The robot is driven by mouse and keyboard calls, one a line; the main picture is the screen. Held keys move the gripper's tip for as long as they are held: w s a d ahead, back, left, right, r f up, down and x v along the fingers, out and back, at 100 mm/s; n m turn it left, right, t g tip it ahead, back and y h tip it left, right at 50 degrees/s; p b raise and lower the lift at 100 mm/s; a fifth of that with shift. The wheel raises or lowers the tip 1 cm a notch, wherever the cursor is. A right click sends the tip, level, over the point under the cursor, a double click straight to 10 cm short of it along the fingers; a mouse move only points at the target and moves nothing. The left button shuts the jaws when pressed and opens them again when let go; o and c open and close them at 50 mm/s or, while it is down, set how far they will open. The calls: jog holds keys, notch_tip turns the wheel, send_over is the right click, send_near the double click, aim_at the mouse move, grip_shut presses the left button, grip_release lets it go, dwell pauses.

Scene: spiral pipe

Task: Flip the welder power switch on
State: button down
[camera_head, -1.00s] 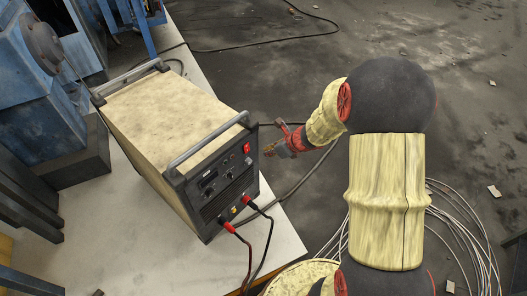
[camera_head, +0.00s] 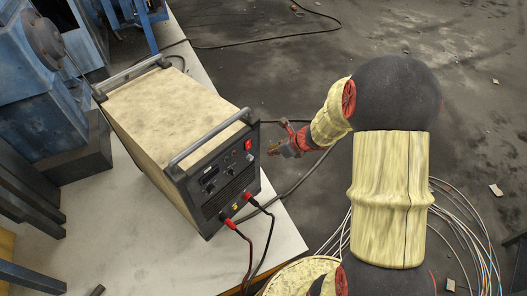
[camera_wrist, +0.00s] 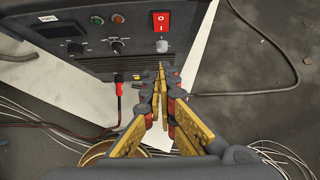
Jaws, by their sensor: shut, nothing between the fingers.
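The welder (camera_head: 172,125) is a beige box with a black front panel and a grey handle bar along its top front edge. It stands on a pale table. The red power switch (camera_head: 247,146) is at the upper right of the panel. In the wrist view the switch (camera_wrist: 161,21) shows as a red rocker with white marks, above a grey knob. My gripper (camera_head: 273,150) is right of the panel, with a small gap between its tips and the panel in the head view. In the wrist view my gripper (camera_wrist: 161,68) has its fingertips together, empty, below the switch and knob.
Red and black cables (camera_head: 247,250) hang from plugs low on the panel. The table (camera_head: 268,237) ends just right of the welder. Loose thin wires (camera_head: 460,220) lie on the dark floor. Blue machinery (camera_head: 40,90) stands at the left.

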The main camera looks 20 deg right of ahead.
aim_at(248, 145)
jog(key=w+a+r+b+x, duration=0.1)
jog(key=b+x, duration=0.3)
jog(key=x, duration=0.8)
jog(key=shift+w+r, duration=0.25)
jog(key=shift+w, duration=0.35)
